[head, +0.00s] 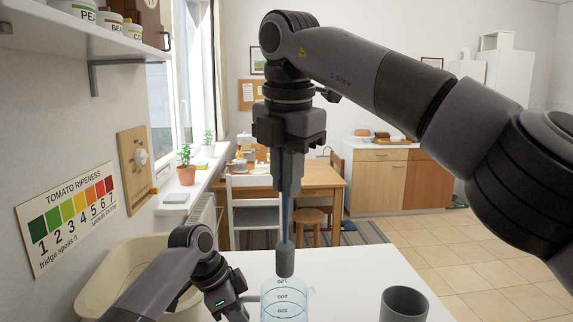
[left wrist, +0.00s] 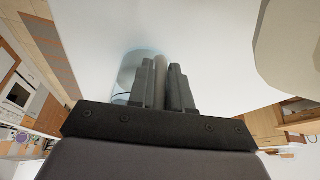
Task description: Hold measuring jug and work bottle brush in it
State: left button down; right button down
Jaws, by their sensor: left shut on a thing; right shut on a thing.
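The clear bluish measuring jug (head: 286,305), with printed marks, stands upright on the white worktop at the bottom of the head view. Its base is cut off. My left gripper (head: 238,303) is at its left side, shut on the jug, apparently at its handle. In the left wrist view the fingers (left wrist: 168,84) are close together beside the pale jug (left wrist: 126,74). My right gripper (head: 288,188) is shut on the bottle brush's blue handle. The brush (head: 285,260) hangs upright, its grey head over the jug's mouth. I cannot tell whether its tip is inside.
A dark grey cup (head: 403,304) stands on the white worktop (head: 350,265) to the right of the jug. A cream basin (head: 108,282) is at the left. The worktop between jug and cup is clear. A shelf with canisters (head: 110,22) hangs at upper left.

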aim_at(286, 272)
jog(key=shift+f, duration=1.45)
jog(key=shift+w+f, duration=0.5)
jog(key=shift+f, duration=1.95)
jog(key=shift+w+f, duration=0.5)
jog(key=shift+f, duration=1.9)
jog(key=shift+w+f, duration=0.5)
jog(key=shift+f, duration=1.95)
jog(key=shift+s, duration=0.1)
jog(key=shift+s, duration=0.75)
jog(key=shift+w+d, duration=0.35)
jog(key=shift+w, duration=0.35)
jog(key=shift+w+d, duration=0.3)
jog(key=shift+w, duration=0.4)
jog(key=shift+w+a, duration=0.1)
jog(key=shift+w, duration=0.05)
jog(key=s+r, duration=0.3)
jog(key=r, duration=1.2)
